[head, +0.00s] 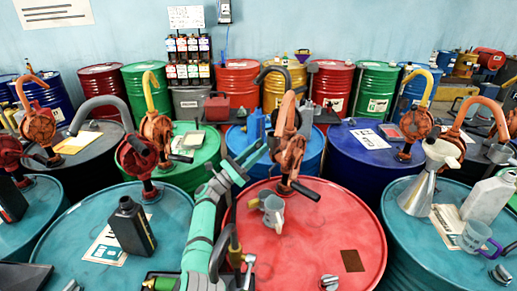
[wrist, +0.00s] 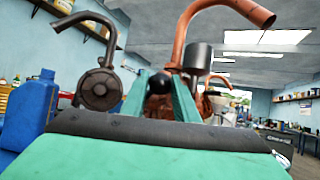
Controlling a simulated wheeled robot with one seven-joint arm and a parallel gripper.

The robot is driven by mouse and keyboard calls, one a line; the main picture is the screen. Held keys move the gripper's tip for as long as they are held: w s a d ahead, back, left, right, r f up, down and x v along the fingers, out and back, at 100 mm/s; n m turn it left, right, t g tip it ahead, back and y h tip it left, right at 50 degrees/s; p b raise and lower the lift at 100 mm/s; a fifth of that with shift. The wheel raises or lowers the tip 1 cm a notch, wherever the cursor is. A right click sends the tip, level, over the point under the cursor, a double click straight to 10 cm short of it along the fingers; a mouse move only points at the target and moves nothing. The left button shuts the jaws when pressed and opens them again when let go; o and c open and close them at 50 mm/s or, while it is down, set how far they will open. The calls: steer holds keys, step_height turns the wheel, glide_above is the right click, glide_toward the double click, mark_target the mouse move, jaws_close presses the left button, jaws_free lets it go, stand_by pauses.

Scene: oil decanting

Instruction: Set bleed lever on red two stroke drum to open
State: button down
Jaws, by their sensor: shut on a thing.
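The red drum (head: 335,225) stands at front centre with an orange-brown hand pump (head: 291,150) on its top. My gripper (head: 264,151) is at the left side of this pump's head, reached by my green arm. In the wrist view my gripper (wrist: 162,98) has its two green fingers around a small dark rounded piece (wrist: 160,83), which looks like the bleed lever. The fingers hide most of it, and its set position cannot be read. The pump's curved spout (wrist: 185,35) rises just behind the fingers.
Other drums with pumps crowd both sides. A black bottle (head: 131,228) stands on the teal drum at left, and a metal funnel can (head: 423,185) on the teal drum at right.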

steer(key=shift+f, duration=0.55)
steer(key=shift+a, duration=0.1)
steer(key=c, duration=1.7)
jaws_free()
steer(key=shift+o, duration=0.2)
steer(key=shift+s, duration=0.1)
